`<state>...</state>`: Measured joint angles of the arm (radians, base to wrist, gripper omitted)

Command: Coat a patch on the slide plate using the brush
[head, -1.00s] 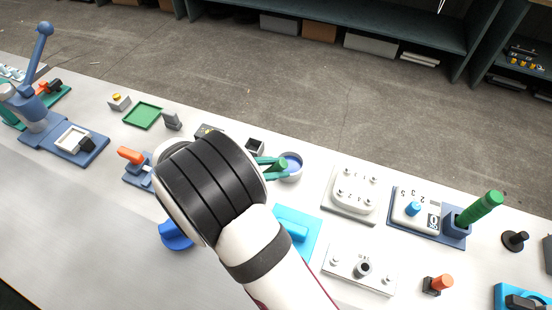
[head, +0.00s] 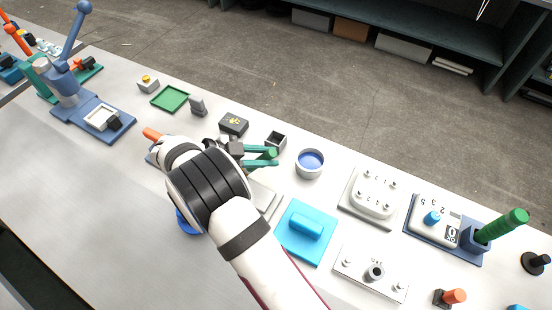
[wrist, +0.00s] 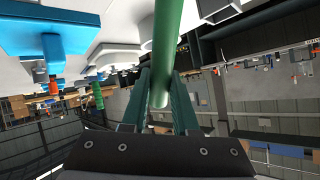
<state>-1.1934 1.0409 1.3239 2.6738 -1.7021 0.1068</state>
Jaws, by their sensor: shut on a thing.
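My gripper (head: 275,156) has teal fingers and points right in the head view, above the table and left of the round pot. In the wrist view the fingers (wrist: 160,95) are shut on a green rod, the handle of the brush (wrist: 166,40). The brush's bristle end cannot be made out. The round grey pot (head: 310,163) holds something blue. A pale grey plate (head: 266,198) lies partly hidden behind my arm. A cyan plate (head: 292,244) with a raised cyan block stands right of it. I cannot tell for certain which is the slide plate.
A small black open box (head: 276,140) and a dark box with yellow marks (head: 234,123) stand close behind my gripper. A white unit with pegs (head: 373,196) and a green-handled lever (head: 502,225) are to the right. The table's front left is clear.

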